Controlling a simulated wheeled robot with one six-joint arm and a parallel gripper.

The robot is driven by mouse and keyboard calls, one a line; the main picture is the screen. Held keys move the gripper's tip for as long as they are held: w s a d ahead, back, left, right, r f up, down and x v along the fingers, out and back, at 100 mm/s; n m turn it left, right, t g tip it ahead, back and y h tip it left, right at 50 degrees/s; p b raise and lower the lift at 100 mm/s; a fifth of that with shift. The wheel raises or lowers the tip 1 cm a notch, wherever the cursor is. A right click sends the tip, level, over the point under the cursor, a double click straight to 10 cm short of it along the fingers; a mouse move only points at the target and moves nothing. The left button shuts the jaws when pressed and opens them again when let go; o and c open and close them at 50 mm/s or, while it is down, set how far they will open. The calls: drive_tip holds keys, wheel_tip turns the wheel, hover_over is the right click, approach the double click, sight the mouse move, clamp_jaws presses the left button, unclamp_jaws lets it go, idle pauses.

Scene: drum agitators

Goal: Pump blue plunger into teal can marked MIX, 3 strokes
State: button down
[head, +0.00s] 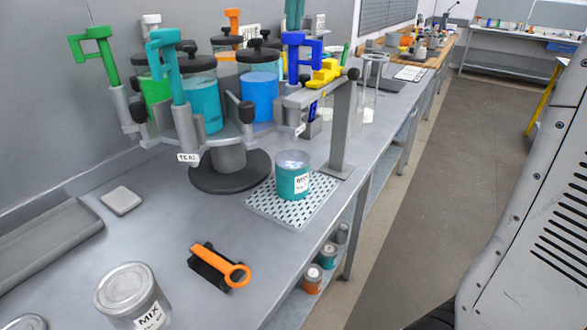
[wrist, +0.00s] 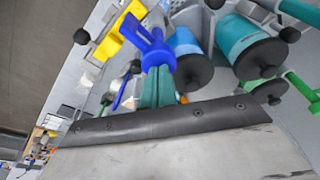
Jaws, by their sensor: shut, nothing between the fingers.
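The blue plunger (head: 303,50) stands upright with its angular handle on the carousel, in front of a jar of blue liquid. It also shows in the wrist view (wrist: 150,45). The teal can (head: 293,182) with a white MIX label stands upright on a perforated tray (head: 262,209) below and in front of the plunger. My gripper (head: 295,27) comes down from above with teal fingers, shut and empty, tips at the top of the blue handle. The fingers also show in the wrist view (wrist: 158,88). I cannot tell if they touch the handle.
Green (head: 95,50) and light teal (head: 165,60) plungers stand left on the carousel. A yellow part (head: 325,73) sits beside the blue plunger, by a grey post (head: 340,130). A grey MIX can (head: 130,295) and an orange-handled tool (head: 222,266) occupy the front bench.

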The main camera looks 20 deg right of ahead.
drive_tip(key=shift+r, duration=1.85)
wheel_tip(320, 180, up, 6)
drive_tip(key=s+d+f+m, duration=0.1)
drive_tip(key=s+d+f, duration=0.2)
drive_tip(key=s+f, duration=2.7)
wheel_tip(320, 180, down, 3)
drive_tip(key=shift+r+g, duration=0.15)
drive_tip(key=shift+g, duration=0.25)
